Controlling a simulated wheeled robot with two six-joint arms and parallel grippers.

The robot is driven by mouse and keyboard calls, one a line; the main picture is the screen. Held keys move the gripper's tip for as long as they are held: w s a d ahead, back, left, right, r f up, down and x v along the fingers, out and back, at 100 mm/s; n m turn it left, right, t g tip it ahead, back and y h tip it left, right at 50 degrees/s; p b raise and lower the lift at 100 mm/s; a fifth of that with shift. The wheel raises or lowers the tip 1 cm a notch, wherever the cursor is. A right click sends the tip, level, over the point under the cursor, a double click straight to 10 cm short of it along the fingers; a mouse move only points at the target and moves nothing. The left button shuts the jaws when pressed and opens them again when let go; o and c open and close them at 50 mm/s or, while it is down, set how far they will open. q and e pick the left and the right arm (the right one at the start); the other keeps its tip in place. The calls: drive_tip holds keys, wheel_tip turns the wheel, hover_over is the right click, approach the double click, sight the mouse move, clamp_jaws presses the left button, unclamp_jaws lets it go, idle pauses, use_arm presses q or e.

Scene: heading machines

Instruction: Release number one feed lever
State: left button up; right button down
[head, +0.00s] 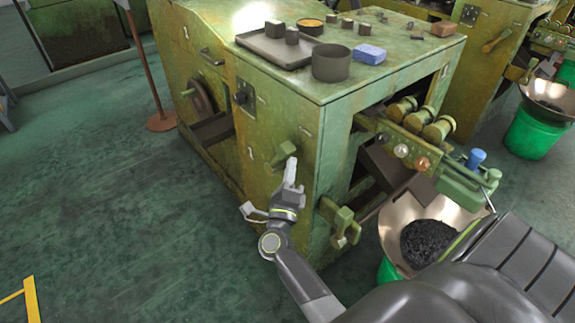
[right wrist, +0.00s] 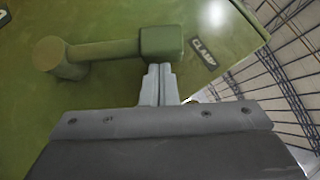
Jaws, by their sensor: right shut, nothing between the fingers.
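A green lever (head: 284,153) sticks out from the side of the green machine (head: 215,75). In the right wrist view the lever (right wrist: 105,50) has a round pivot at the left and a square block at its right end. A small label beside the block reads CLAMP (right wrist: 203,52); I see no readable feed label. My right gripper (head: 291,172) is shut and empty. Its fingertips (right wrist: 159,75) are right at the block's lower edge; I cannot tell whether they touch. My left gripper is not in view.
A second green lever (head: 341,222) sits on the machine's front face. A copper-coloured bowl (head: 393,227) of dark pieces stands right of it.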

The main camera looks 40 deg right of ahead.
sight(286, 157)
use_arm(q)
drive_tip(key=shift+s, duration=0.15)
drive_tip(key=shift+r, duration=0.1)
